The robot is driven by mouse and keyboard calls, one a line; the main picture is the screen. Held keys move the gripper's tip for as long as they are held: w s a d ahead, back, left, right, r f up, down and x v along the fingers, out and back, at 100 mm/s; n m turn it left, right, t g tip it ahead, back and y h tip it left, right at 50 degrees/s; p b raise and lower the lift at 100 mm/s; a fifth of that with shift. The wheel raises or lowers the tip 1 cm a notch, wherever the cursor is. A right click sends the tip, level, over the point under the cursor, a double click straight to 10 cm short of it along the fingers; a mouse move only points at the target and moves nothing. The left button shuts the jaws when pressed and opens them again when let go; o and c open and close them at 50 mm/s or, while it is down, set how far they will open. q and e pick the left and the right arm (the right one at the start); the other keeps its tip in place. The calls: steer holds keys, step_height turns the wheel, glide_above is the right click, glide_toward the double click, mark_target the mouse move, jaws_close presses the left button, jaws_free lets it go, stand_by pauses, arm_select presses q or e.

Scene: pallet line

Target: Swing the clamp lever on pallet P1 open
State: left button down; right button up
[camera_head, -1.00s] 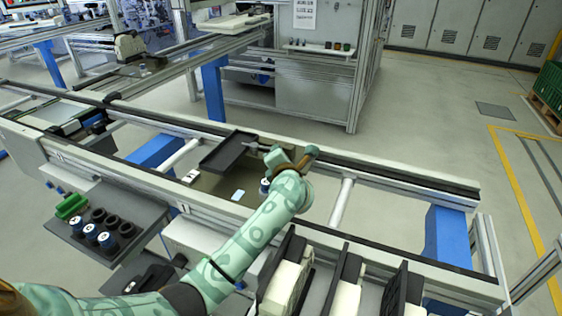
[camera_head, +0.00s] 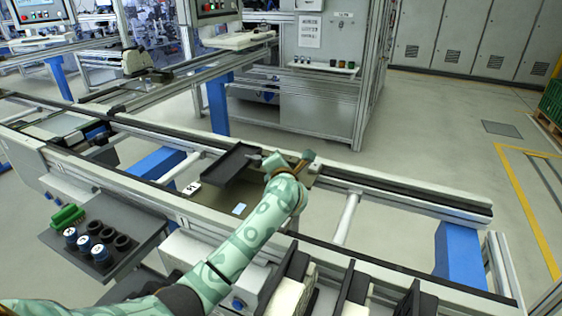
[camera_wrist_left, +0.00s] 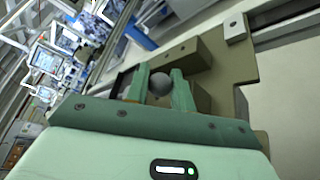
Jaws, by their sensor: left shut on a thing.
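Pallet P1 is a brownish plate (camera_head: 218,207) on the conveyor rails, with a white label (camera_head: 191,188) at its left corner. My left gripper (camera_head: 288,162) is over the pallet's right part. In the left wrist view the same gripper (camera_wrist_left: 160,92) is shut on the round grey knob (camera_wrist_left: 160,83) of the clamp lever. The rest of the lever is hidden by the fingers, so its angle cannot be told. The pallet plate also shows in the wrist view (camera_wrist_left: 233,68), with tan blocks on it. My right gripper is not in view.
A dark side shelf (camera_head: 140,222) holds blue-capped parts, black rings and a green part (camera_head: 67,216). Black-and-cream racked parts (camera_head: 352,298) stand at the front. The rails right of the pallet are clear.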

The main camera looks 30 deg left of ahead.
arm_select(q)
steer(key=shift+s+r+m+t+h+p, duration=0.15)
steer(key=shift+s+m+t+h+p, duration=0.15)
steer(key=shift+s+m+h+p, duration=0.25)
steer(key=shift+w+f, duration=0.2)
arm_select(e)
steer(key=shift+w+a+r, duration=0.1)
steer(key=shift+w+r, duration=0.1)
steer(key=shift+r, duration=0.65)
arm_select(q)
steer(key=c, duration=1.5)
jaws_free()
